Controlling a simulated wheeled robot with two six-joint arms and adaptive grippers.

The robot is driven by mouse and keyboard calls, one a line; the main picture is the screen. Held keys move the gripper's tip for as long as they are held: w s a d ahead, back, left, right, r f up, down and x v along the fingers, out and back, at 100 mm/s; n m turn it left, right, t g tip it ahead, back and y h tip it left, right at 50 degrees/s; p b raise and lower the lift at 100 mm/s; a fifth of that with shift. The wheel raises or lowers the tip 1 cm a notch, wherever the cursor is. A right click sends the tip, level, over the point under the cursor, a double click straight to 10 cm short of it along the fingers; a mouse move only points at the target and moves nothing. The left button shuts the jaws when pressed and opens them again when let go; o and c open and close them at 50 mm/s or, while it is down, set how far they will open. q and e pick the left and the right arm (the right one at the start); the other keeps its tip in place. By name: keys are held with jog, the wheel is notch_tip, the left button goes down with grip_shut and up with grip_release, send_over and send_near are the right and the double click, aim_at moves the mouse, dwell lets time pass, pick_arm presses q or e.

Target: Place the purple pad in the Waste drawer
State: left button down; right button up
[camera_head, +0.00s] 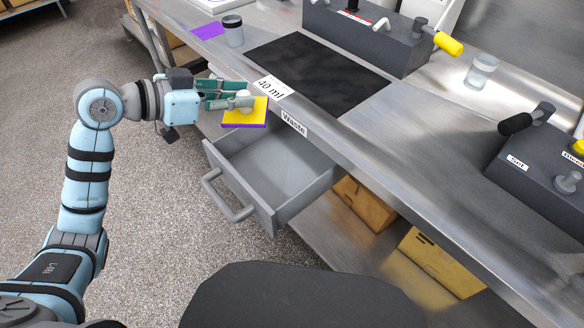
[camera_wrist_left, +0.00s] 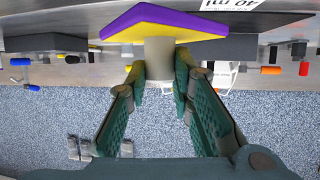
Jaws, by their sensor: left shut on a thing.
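The purple pad (camera_head: 243,117) is a flat square with a yellow upper face, a purple edge and a pale knob. My left gripper (camera_head: 240,97) is shut on the knob and holds the pad level above the drawer's back end, near the bench edge. In the left wrist view the pad (camera_wrist_left: 160,24) shows beyond the fingertips (camera_wrist_left: 160,72), with its knob between them. The Waste drawer (camera_head: 268,166) is pulled open below the bench and its visible inside is empty; the pad and gripper hide a little of its back left. My right gripper is not in view.
The steel bench (camera_head: 400,130) carries a black mat (camera_head: 315,75), a lidded jar (camera_head: 233,32), a flat purple square (camera_head: 208,30) and dark valve blocks (camera_head: 370,35). A Waste label (camera_head: 293,123) is on the bench edge. Cardboard boxes (camera_head: 365,205) stand on the shelf below.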

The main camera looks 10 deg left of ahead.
aim_at(259, 107)
pick_arm(q)
jog(key=d, duration=0.1)
jog(key=w+d+r, duration=0.1)
jog(key=w+d, duration=0.1)
jog(key=shift+w+d+r+b, duration=0.15)
jog(key=shift+d+r+b, duration=0.1)
jog(key=shift+b, duration=0.05)
notch_tip(259, 107, down, 19)
jog(key=b, duration=0.5)
jog(key=shift+r, duration=0.15)
jog(key=shift+a, duration=0.1)
jog(key=shift+s+f+b, duration=0.2)
jog(key=shift+f+b, duration=0.25)
jog(key=shift+f, duration=0.15)
jog(key=c, duration=1.4)
grip_release()
jog(key=shift+r, duration=0.1)
